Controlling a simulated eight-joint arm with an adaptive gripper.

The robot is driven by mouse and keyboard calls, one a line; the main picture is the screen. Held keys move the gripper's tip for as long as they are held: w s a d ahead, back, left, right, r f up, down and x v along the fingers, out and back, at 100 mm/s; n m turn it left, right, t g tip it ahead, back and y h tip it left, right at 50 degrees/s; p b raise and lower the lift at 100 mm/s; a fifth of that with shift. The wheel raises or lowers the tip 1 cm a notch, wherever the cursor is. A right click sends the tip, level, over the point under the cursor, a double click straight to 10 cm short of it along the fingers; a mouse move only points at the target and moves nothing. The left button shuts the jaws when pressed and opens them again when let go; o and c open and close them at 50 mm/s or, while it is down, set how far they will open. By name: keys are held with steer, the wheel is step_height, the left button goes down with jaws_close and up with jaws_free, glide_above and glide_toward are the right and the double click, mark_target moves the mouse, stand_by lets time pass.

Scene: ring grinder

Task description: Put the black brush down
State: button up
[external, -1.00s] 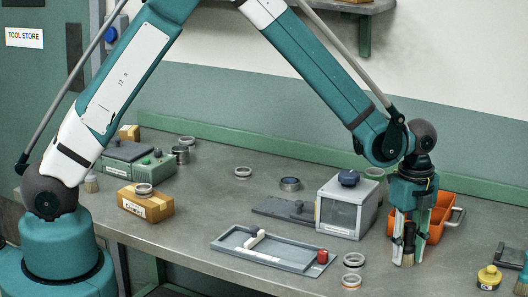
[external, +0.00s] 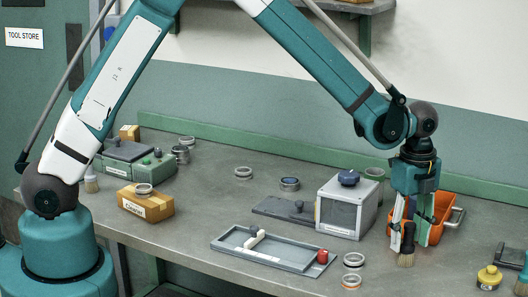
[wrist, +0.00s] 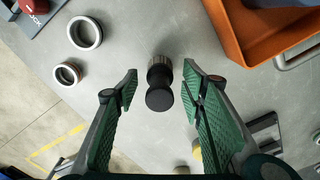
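The black brush (external: 407,246) stands upright on the grey bench, bristles down, in the external view. In the wrist view its round black handle end (wrist: 159,98) shows from above, between the fingers and apart from both. My gripper (wrist: 160,92) is open around the brush handle, with clear gaps on either side. In the external view my gripper (external: 411,236) points down over the brush, its fingers spread.
An orange bin (external: 437,222) stands close behind my gripper. A grey box with a blue knob (external: 346,206) is to the left. Metal rings (external: 353,260) lie near a grey tray (external: 262,264). A yellow-capped item (external: 489,277) stands to the right, near the bench's front.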

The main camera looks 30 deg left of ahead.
step_height(320, 180, up, 8)
steer(key=shift+r, duration=0.1)
stand_by(0.4)
stand_by(0.5)
steer(key=shift+a, duration=0.1)
steer(key=shift+w+a+r, duration=0.15)
steer(key=shift+a+r, duration=0.05)
steer(key=shift+r, duration=0.05)
steer(key=w+a+r+n+t, duration=0.1)
steer(key=a+r+n, duration=0.4)
steer(key=a, duration=0.6)
steer(key=w+a+r+n+t+h, duration=0.1)
steer(key=a+r+n, duration=0.1)
steer(key=a+r, duration=0.65)
steer(key=w+a+r+n+t, duration=0.1)
steer(key=a+r+n, duration=0.25)
steer(key=a, duration=0.95)
steer(key=s+a+n+t, duration=0.1)
steer(key=s+a+n, duration=0.3)
steer(key=a, duration=0.5)
steer(key=s+a+n+t, duration=0.1)
steer(key=s+a+n, duration=0.4)
steer(key=a, duration=0.5)
steer(key=s+a+n+t+y, duration=0.1)
steer(key=s+a+n+t, duration=0.1)
steer(key=s+a+n, duration=0.3)
steer(key=shift+s+a, duration=1.3)
steer(key=shift+a, duration=1.1)
